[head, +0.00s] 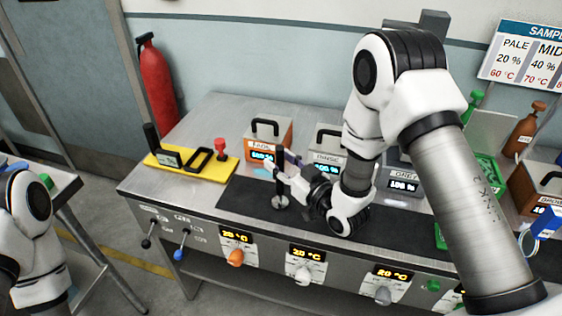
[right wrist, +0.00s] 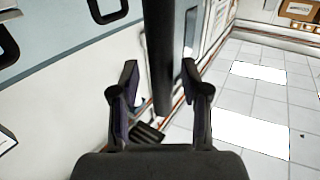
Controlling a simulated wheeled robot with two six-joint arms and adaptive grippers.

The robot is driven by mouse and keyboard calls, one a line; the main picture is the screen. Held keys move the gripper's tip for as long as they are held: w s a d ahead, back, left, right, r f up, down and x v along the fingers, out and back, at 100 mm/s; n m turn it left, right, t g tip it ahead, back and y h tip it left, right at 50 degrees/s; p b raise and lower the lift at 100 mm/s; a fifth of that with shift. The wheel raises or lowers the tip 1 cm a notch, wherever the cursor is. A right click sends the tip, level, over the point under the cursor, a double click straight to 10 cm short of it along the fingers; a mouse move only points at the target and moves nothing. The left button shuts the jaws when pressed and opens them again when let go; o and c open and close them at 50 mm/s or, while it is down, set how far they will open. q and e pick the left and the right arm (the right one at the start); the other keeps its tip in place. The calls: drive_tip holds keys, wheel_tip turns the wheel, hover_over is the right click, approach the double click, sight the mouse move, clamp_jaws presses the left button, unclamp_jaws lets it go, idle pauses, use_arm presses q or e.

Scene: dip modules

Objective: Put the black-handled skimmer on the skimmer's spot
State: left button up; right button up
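The black-handled skimmer (head: 280,184) appears upright over the dark strip on the steel bench, with a small round disc at its lower end. My right gripper (head: 281,168) reaches in from the right around its handle. In the right wrist view the dark handle (right wrist: 160,60) runs between the two fingers, with a narrow gap on each side, so the fingers look open and not clamped. I cannot tell whether the disc touches the bench. The skimmer's spot cannot be made out clearly. My left arm shows at the lower left, but its gripper is not visible.
A yellow tray (head: 172,162) with black parts and a red knob (head: 220,148) lies at the bench's left. An orange box (head: 268,137) and grey boxes with displays stand behind the strip. Coloured knobs line the front panel. A red extinguisher (head: 157,82) stands behind.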

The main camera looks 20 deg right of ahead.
drive_tip(key=shift+r, duration=0.15)
drive_tip(key=b+v, duration=0.2)
drive_tip(key=v, duration=1)
